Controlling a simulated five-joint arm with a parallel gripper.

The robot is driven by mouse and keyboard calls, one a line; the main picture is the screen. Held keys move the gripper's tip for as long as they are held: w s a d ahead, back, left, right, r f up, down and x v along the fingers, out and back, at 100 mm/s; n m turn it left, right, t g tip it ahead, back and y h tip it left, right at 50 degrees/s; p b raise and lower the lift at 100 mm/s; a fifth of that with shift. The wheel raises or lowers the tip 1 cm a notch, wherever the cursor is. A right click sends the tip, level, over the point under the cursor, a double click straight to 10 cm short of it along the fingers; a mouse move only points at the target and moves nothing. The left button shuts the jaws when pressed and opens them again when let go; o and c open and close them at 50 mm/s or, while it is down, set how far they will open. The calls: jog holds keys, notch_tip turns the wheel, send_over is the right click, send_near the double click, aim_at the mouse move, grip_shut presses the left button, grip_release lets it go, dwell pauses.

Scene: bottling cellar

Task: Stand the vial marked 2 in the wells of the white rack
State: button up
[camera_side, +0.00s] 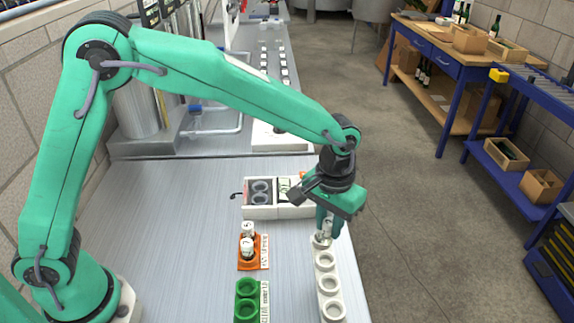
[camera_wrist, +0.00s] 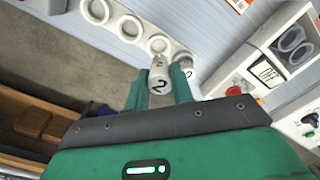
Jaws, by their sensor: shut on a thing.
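The vial marked 2 (camera_wrist: 159,82) is between the fingers of my gripper (camera_wrist: 158,72), its numbered end facing the wrist camera. In the side view my gripper (camera_side: 325,226) points down at the far end of the white rack (camera_side: 340,289), shut on the vial (camera_side: 326,229). The vial looks roughly upright at the far well. Its lower end is hidden, so I cannot tell whether it is in the well or just above. The nearer wells look empty. The rack also shows in the wrist view (camera_wrist: 115,22), beyond the vial.
An orange rack (camera_side: 257,264) with two white-topped vials (camera_side: 247,240) stands left of the white rack. A green rack (camera_side: 247,300) with empty-looking wells is nearer. A white compartment box (camera_side: 262,212) stands behind. The bench's right edge runs close beside the white rack.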

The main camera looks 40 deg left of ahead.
aim_at(328, 237)
jog(key=shift+d+f, duration=0.15)
jog(key=shift+f, duration=0.05)
jog(key=shift+f, duration=1.9)
jog(key=shift+f, duration=1.7)
dwell(1.9)
jog(key=o, duration=1.5)
jog(key=shift+o, duration=0.2)
jog(key=shift+r, duration=0.15)
jog(key=shift+r, duration=2.85)
